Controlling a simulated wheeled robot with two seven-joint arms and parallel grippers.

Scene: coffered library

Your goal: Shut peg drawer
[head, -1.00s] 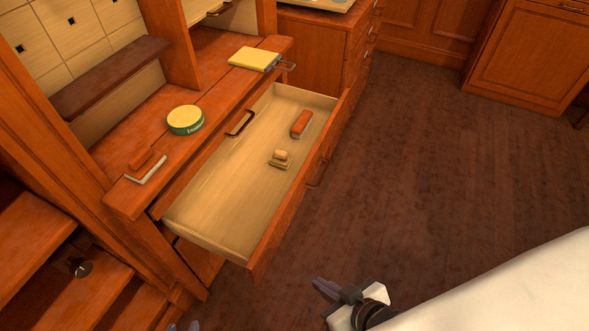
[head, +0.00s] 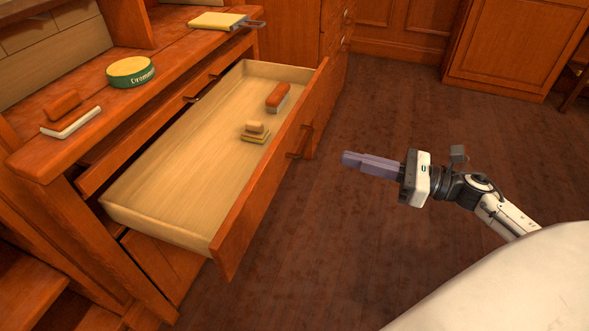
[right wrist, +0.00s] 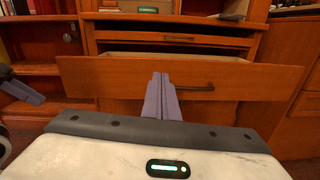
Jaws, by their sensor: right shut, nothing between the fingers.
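The open drawer (head: 165,180) is pulled well out of the wooden desk, with its pale inside showing. Its front panel (head: 268,185) carries a dark handle (head: 298,142), which also shows in the right wrist view (right wrist: 195,87). Inside lie a red-brown brush-like block (head: 278,97) and a small stacked wooden piece (head: 255,132). My right gripper (head: 345,160) is shut and empty, out in front of the drawer front and apart from it, pointing toward it. In the right wrist view its fingers (right wrist: 161,85) overlap the drawer front. My left gripper (right wrist: 22,90) shows only partly at that view's left edge.
A shallower drawer (head: 170,115) sits just above the open one. Dark floor (head: 400,260) in front is clear.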

